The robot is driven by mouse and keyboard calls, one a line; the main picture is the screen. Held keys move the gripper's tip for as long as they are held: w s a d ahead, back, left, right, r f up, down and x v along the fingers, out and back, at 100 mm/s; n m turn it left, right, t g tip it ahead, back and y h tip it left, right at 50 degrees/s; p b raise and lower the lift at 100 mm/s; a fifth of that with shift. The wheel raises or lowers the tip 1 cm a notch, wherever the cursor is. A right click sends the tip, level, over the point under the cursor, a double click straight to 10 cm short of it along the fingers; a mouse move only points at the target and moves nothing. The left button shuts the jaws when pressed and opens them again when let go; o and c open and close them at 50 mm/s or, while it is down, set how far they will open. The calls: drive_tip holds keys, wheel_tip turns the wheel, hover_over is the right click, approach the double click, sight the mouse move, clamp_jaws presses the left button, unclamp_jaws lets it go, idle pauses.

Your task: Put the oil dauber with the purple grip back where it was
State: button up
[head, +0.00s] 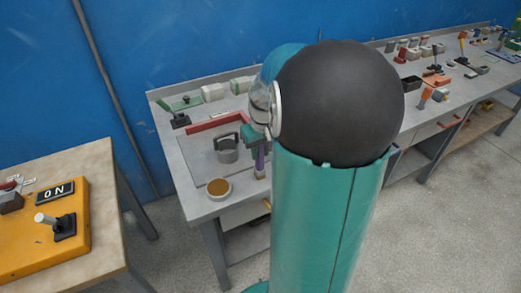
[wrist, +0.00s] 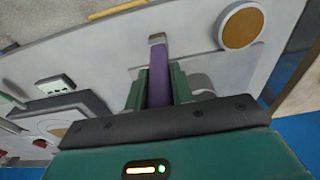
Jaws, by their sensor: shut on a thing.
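The oil dauber shows its purple grip (wrist: 159,78) between the two green fingers of my gripper (wrist: 158,84) in the wrist view. My gripper is shut on that grip. A small pale end of the dauber sticks out beyond the fingers. In the head view the purple grip (head: 260,160) points down below my gripper (head: 256,141), over the front part of the grey bench (head: 195,170). I cannot tell whether its lower end touches the bench. A round pot with amber contents (head: 218,188) stands to its left near the bench's front edge; it also shows in the wrist view (wrist: 241,27).
A grey cylindrical piece with a handle (head: 226,150) and a red angled bar (head: 216,122) lie behind the pot. Small blocks line the bench's back. A yellow box with a lever (head: 50,225) is on a separate table at left. My arm hides the bench's middle.

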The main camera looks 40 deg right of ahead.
drive_tip(key=shift+f, duration=0.1)
drive_tip(key=o, duration=1)
wheel_tip(320, 180, up, 12)
drive_tip(key=s, duration=0.1)
drive_tip(key=s+a+n+t, duration=0.1)
drive_tip(key=s+a, duration=0.2)
drive_tip(key=a, duration=0.6)
drive_tip(key=s+a+n+t, duration=0.1)
drive_tip(key=s+a, duration=0.2)
drive_tip(key=a, duration=0.6)
drive_tip(key=s+a+n+t, duration=0.1)
drive_tip(key=s+a+t, duration=0.1)
drive_tip(key=a, duration=0.7)
drive_tip(key=shift+s+r, duration=0.3)
drive_tip(key=shift+s, duration=0.4)
